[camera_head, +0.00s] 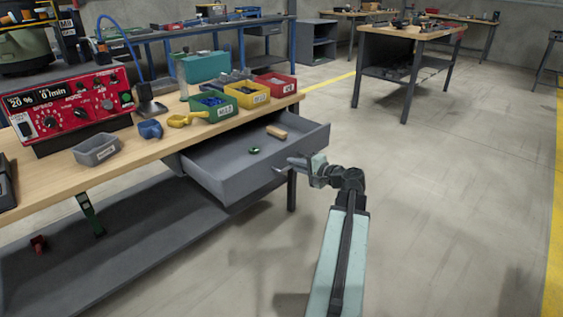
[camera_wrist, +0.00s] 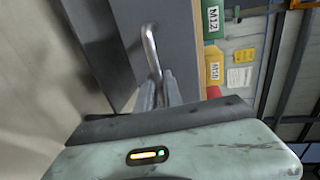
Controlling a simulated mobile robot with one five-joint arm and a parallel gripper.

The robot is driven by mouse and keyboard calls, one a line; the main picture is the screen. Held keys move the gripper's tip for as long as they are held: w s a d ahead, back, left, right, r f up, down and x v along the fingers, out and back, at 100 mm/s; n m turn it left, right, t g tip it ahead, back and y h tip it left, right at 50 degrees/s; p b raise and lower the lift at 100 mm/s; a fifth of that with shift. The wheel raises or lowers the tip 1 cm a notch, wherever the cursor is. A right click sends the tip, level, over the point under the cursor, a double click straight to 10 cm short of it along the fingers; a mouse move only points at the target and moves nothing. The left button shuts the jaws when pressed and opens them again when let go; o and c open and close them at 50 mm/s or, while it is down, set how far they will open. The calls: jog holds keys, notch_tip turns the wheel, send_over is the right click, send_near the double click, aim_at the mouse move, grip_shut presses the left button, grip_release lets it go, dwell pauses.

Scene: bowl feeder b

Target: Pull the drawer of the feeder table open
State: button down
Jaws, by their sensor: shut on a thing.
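The grey drawer (camera_head: 240,185) of the feeder table (camera_head: 150,150) stands pulled out from under the wooden top in the head view. Inside it lie a small wooden-handled thing (camera_head: 276,132) and a small green thing (camera_head: 254,151). My gripper (camera_head: 292,165) is at the drawer's front. In the wrist view the metal bar handle (camera_wrist: 151,48) runs down to my gripper (camera_wrist: 160,92), whose fingers are shut on it. The drawer front (camera_wrist: 115,45) shows beside the handle. The fingers hide the handle's lower end.
Red, yellow and green bins (camera_head: 246,95) stand on the tabletop above the drawer. A red control box (camera_head: 72,106) stands at the left. A lower grey shelf (camera_head: 130,235) lies under the table. The floor (camera_head: 450,210) to the right is clear up to another workbench (camera_head: 415,35).

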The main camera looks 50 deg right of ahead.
jog(key=shift+s+a, duration=0.2)
jog(key=shift+s, duration=0.6)
jog(key=c, duration=1.5)
grip_release()
jog(key=shift+w+a, duration=0.1)
jog(key=shift+a, duration=0.05)
jog(key=p+v, duration=0.1)
jog(key=v, duration=0.6)
jog(key=shift+s+p, duration=0.3)
jog(key=shift+s, duration=0.1)
